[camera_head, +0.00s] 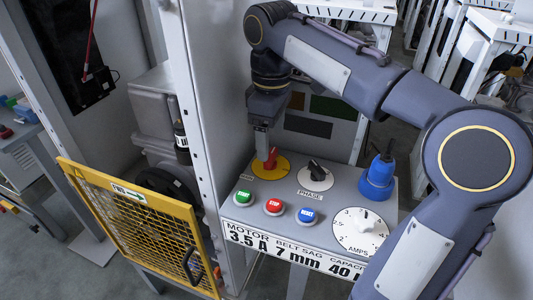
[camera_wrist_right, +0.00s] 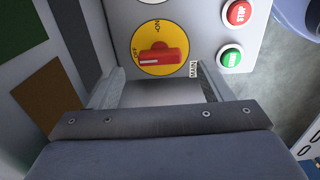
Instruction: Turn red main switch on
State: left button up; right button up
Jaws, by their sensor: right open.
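The red main switch (camera_head: 271,158) is a knob on a round yellow plate (camera_head: 284,170) at the back left of the grey control panel. In the right wrist view the red knob (camera_wrist_right: 165,58) lies crosswise on its yellow plate (camera_wrist_right: 160,30). The white line on the knob points left, near the small lettering there; "NO" style lettering shows at the plate's top. My right gripper (camera_head: 262,148) points down at the switch. In the wrist view its two fingers (camera_wrist_right: 158,75) are apart, with the knob just beyond the gap, not clasped. My left gripper is out of view.
Green (camera_head: 243,198), red (camera_head: 274,206) and blue (camera_head: 307,216) buttons stand in front of the switch. A grey post (camera_head: 196,130) and yellow mesh gate (camera_head: 140,230) stand left.

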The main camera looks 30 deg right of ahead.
aim_at(271, 154)
notch_tip(271, 154, down, 4)
jog(key=shift+f+b, duration=0.15)
jog(key=shift+b, duration=0.2)
jog(key=c, duration=1)
jog(key=shift+r+m+p, duration=0.25)
jog(key=shift+m+p, duration=0.95)
jog(key=shift+m, duration=0.2)
jog(key=m+p, duration=0.3)
jog(key=m, duration=0.2)
jog(key=shift+m, duration=0.3)
jog(key=m+p, duration=0.2)
jog(key=m, duration=0.3)
jog(key=m+p, duration=0.1)
jog(key=m, duration=0.3)
jog(key=shift+f, duration=0.15)
jog(key=shift+m+p, duration=0.3)
jog(key=shift+m, duration=0.2)
